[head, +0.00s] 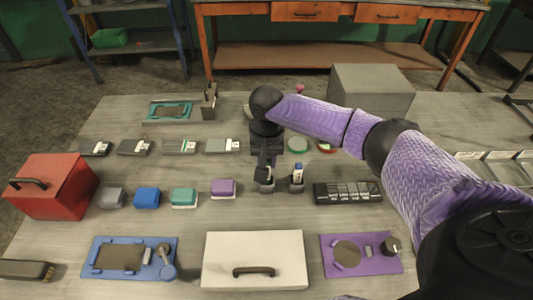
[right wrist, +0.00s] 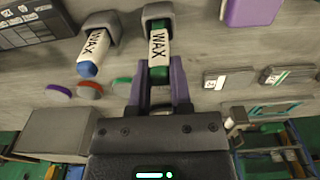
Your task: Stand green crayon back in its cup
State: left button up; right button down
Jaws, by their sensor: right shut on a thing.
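The green crayon (right wrist: 157,50), with a white WAX label, shows in the right wrist view between the purple fingers of my right gripper (right wrist: 160,90), which is shut on its tip end. The crayon's other end is at the mouth of a grey cup (right wrist: 158,12), and looks to be inside it. In the head view my right gripper (head: 264,172) is over that cup (head: 266,187) and hides most of the crayon. A blue crayon (right wrist: 93,53) stands in a second grey cup (right wrist: 101,24) beside it. My left gripper is not in view.
A black keypad-like box (head: 348,192) lies right of the cups, a purple block (head: 223,187) left. Small round discs (head: 298,145) lie behind. A white lidded panel (head: 254,260) and purple board (head: 360,255) are in front. Bare table surrounds the cups.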

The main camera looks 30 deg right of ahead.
jog(key=shift+f, duration=0.45)
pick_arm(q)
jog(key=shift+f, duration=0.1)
pick_arm(e)
jog(key=shift+c, duration=2.3)
grip_release()
jog(key=r+p, duration=0.1)
jog(key=r, duration=0.3)
jog(key=r+p, duration=0.2)
jog(key=r, duration=0.3)
jog(key=shift+s+a+r, duration=0.1)
jog(key=shift+s+r, duration=0.1)
jog(key=shift+r, duration=0.3)
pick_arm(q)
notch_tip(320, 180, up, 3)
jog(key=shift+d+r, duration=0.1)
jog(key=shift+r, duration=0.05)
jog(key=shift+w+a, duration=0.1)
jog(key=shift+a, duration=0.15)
